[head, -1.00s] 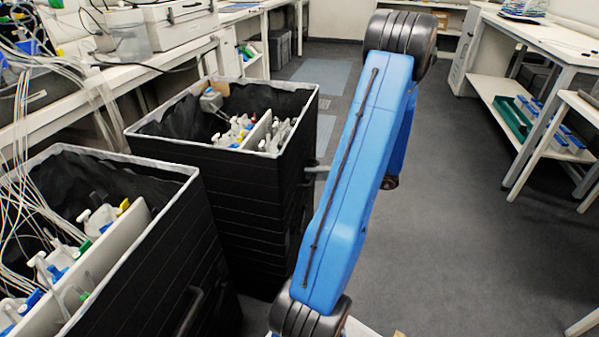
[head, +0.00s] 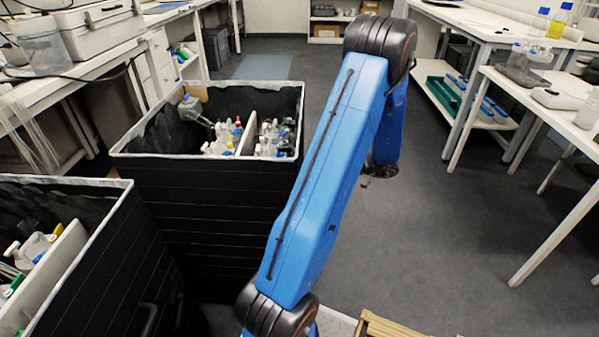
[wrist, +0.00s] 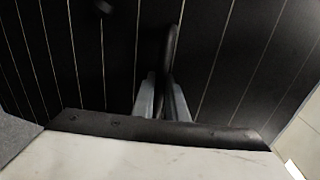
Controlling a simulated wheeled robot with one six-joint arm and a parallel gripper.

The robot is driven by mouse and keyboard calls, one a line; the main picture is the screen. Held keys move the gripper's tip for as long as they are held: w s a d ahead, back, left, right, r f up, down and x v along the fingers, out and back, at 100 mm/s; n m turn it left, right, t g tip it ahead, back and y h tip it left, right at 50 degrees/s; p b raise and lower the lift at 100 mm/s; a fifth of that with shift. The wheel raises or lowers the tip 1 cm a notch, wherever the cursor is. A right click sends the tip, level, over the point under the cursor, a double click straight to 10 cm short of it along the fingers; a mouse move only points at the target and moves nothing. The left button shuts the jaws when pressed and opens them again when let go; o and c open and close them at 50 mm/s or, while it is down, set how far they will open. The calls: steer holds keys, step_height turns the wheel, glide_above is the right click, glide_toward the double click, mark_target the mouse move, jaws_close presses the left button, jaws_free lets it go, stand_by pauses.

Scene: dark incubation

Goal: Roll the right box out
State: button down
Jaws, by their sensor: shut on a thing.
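The right box (head: 200,200) is a tall black bin with pale seams and a light rim, left of my arm in the head view. It is open on top and holds several bottles (head: 225,135) beside a white divider. In the wrist view its black striped wall (wrist: 105,60) fills the upper part. My gripper (wrist: 163,85) is shut on the box's dark handle (wrist: 172,45), which stands out from that wall.
A second black box (head: 100,260) with bottles stands at the lower left, close to the right box. A bench (head: 60,85) runs along the left. White tables (head: 545,100) stand on the right. Grey floor (head: 400,240) is open right of my arm. A wooden slatted item (head: 385,327) shows at the bottom.

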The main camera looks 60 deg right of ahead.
steer(key=f+v, duration=0.1)
steer(key=v, duration=0.6)
steer(key=shift+f, duration=0.2)
steer(key=shift+s, duration=0.1)
steer(key=c, duration=2)
jaws_free()
steer(key=shift+c, duration=0.2)
steer(key=v, duration=1.7)
steer(key=shift+s+d, duration=0.15)
steer(key=shift+s, duration=0.05)
